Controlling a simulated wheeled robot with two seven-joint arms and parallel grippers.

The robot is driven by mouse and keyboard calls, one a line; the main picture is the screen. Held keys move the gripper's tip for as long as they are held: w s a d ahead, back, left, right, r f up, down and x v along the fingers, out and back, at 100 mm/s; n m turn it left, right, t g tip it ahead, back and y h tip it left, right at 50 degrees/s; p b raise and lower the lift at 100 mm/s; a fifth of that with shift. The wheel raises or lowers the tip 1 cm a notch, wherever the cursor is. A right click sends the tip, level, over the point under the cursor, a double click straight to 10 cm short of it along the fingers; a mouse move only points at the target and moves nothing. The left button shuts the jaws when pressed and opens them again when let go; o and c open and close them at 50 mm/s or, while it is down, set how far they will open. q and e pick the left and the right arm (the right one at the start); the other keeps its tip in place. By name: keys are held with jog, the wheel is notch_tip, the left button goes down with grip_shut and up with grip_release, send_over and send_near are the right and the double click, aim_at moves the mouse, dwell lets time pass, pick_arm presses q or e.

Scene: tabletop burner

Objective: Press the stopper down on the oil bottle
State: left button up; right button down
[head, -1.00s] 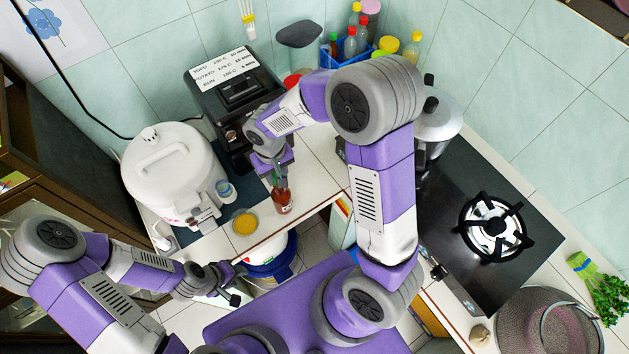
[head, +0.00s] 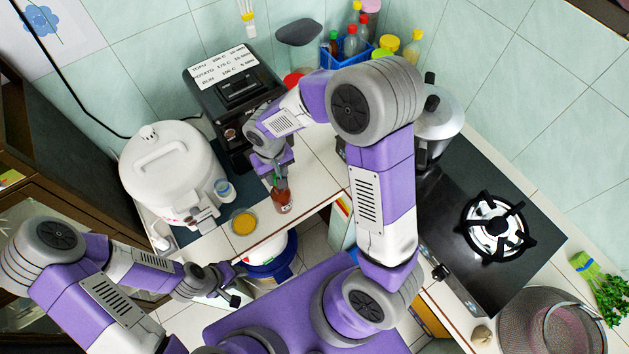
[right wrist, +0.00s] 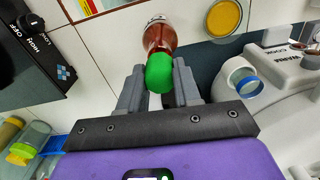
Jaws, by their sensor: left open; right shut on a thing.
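The oil bottle (head: 283,203), reddish-brown, stands near the front edge of the white counter. In the right wrist view the bottle (right wrist: 158,36) shows beyond its green stopper (right wrist: 165,74). My right gripper (head: 279,180) comes down from above and is shut on the green stopper; in the right wrist view its fingers (right wrist: 160,88) lie on either side of it. The stopper is at the bottle's mouth; whether it is fully seated I cannot tell. My left gripper (head: 236,284) is open and empty, below the counter's front edge and apart from the bottle.
A dish of yellow food (head: 243,222) and a small blue-and-white jar (head: 224,190) stand left of the bottle. A white cooker (head: 170,165) and black fryer (head: 235,95) are behind. A gas stove (head: 465,205) is at right.

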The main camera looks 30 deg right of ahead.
jog(key=shift+f+b, duration=0.65)
jog(key=shift+f, duration=0.1)
jog(key=c, duration=0.7)
grip_release()
jog(key=shift+c, duration=1.4)
jog(key=shift+r, duration=0.15)
jog(key=shift+r+p, duration=0.8)
jog(key=shift+r, duration=0.15)
jog(key=shift+r+p, duration=1.85)
jog(key=shift+r, duration=0.65)
